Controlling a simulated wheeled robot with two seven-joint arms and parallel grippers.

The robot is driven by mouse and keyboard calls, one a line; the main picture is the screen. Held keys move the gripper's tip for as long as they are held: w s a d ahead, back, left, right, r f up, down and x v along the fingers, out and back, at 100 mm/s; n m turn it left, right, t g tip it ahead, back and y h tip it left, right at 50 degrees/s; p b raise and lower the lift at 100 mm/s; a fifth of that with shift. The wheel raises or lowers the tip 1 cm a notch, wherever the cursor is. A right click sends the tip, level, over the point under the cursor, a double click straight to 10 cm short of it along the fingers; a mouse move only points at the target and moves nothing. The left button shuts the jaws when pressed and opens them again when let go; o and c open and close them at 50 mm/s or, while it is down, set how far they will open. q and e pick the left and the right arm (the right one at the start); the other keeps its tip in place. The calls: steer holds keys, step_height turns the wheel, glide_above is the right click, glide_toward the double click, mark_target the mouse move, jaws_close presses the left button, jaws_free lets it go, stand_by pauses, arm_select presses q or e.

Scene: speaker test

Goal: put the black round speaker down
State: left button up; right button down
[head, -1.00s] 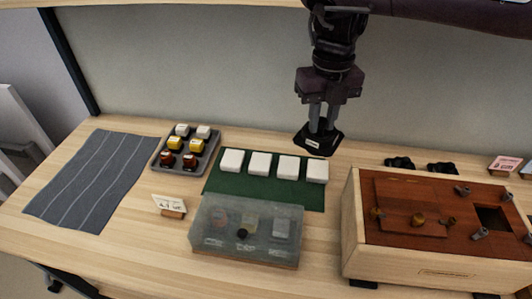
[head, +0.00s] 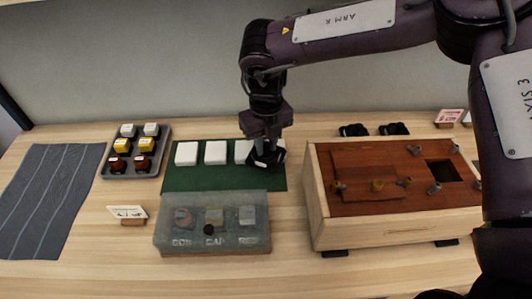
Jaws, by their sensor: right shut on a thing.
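My right gripper (head: 265,142) is shut on the black speaker (head: 265,158), which hangs at its fingertips. The speaker is at the right part of the green mat (head: 225,179), in front of the two right-hand white blocks in this view, and partly hides them. I cannot tell whether it touches a block or is still a little above it. Two more white blocks (head: 187,153) stand clear to the left. My left gripper is not in view.
A grey tray (head: 110,167) of small coloured pieces and a striped cloth (head: 45,200) lie left. A translucent box (head: 211,222) stands in front of the mat. A wooden box (head: 330,232) stands right, with two black objects (head: 353,130) behind it.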

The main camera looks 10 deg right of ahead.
mark_target(266, 156)
step_height(266, 156, down, 4)
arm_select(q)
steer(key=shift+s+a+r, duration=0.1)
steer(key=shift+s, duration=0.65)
arm_select(e)
steer(key=shift+f, duration=0.2)
steer(key=c, duration=1.2)
jaws_free()
steer(key=shift+f, duration=0.1)
steer(key=shift+c, duration=0.2)
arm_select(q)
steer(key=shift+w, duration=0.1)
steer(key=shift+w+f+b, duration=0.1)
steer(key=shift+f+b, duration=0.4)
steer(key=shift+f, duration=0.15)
arm_select(e)
step_height(266, 156, up, 12)
steer(key=shift+r, duration=0.15)
